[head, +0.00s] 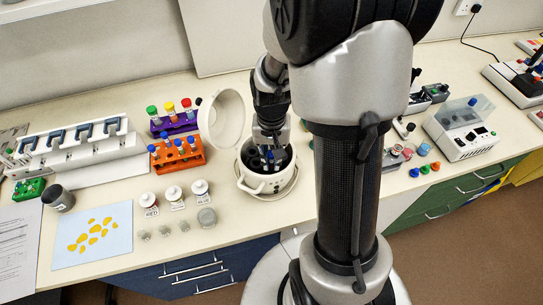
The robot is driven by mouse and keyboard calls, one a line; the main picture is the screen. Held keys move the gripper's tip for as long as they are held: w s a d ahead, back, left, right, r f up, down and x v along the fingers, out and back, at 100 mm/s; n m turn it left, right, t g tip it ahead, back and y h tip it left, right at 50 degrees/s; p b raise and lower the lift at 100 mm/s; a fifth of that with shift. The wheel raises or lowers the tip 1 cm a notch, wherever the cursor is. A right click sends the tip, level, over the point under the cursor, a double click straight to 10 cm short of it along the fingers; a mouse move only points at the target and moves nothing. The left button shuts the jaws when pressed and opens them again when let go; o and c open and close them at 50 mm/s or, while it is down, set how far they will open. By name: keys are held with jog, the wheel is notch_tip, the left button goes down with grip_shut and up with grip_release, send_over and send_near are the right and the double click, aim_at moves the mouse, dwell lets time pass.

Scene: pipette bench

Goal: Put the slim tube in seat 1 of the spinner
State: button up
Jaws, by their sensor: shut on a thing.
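The spinner (263,188) is a round white pot-like machine with a dark inside, standing at the middle of the bench. Its lid (225,121) stands open at the back left. My gripper (267,156) points down into the spinner's mouth and is shut on a slim tube, of which little shows. Small blue spots show at and around the fingertips, and I cannot tell which is the held tube's cap. The fingers and the rim hide the seats, so I cannot make out seat 1 or whether the tube is inside a seat.
An orange rack (189,163) and a purple rack (160,130) with capped tubes stand left of the spinner. Labelled bottles (174,194) and small jars (206,218) stand in front of them. A white device (463,133) is at right. My arm hides the bench right of the spinner.

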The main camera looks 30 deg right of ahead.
jog(key=shift+f, duration=0.2)
jog(key=o, duration=0.9)
notch_tip(320, 180, up, 12)
jog(key=shift+r, duration=0.1)
dwell(0.5)
